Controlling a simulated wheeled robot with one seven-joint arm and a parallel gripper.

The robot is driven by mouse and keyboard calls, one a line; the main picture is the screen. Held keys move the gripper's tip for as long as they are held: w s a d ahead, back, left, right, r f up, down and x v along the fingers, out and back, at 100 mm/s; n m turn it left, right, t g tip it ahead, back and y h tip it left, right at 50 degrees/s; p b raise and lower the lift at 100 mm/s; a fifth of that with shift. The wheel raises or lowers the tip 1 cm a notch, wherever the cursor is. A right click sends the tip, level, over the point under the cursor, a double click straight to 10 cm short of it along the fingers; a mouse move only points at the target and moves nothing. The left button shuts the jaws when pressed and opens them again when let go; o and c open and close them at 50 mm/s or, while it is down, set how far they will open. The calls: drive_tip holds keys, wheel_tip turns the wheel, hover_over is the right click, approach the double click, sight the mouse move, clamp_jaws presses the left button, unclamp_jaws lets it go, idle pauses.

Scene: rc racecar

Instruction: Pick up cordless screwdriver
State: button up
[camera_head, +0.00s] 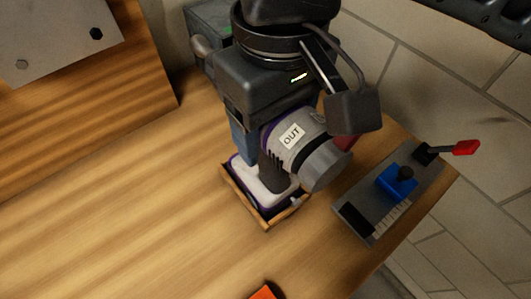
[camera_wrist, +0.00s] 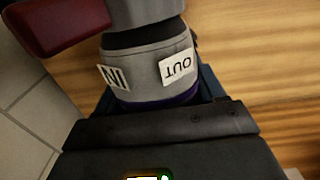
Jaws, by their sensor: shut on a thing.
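The cordless screwdriver (camera_head: 297,141) is grey with purple trim and a white OUT label. It stands upright, its white and purple base (camera_head: 262,184) inside a small wooden tray (camera_head: 270,222). My gripper (camera_head: 258,138) comes from above and is shut on the screwdriver's upper body; a blue finger shows on its left side and the other is mostly hidden. In the wrist view, the screwdriver (camera_wrist: 148,75) with IN and OUT labels sits between the blue fingers of my gripper (camera_wrist: 156,94).
To the right, a grey plate (camera_head: 372,205) carries a blue block (camera_head: 397,182) and a red-tipped lever (camera_head: 465,148). An orange thing (camera_head: 265,292) shows at the bottom edge. A raised wooden board (camera_head: 80,80) stands at the left. A tiled wall is behind. The left tabletop is clear.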

drive_tip(key=c, duration=0.7)
drive_tip(key=shift+r, duration=0.1)
drive_tip(key=shift+r, duration=1.9)
drive_tip(key=shift+s+d+r+p, duration=0.3)
drive_tip(key=shift+d+r+p, duration=0.4)
drive_tip(key=shift+d+r, duration=1.25)
drive_tip(key=shift+s+d+r+p, duration=0.35)
drive_tip(key=shift+d+r+p, duration=0.35)
drive_tip(key=shift+d+r, duration=1.25)
drive_tip(key=shift+s+d+r+p, duration=0.3)
drive_tip(key=shift+d+r+p, duration=0.4)
drive_tip(key=shift+d+r, duration=1.2)
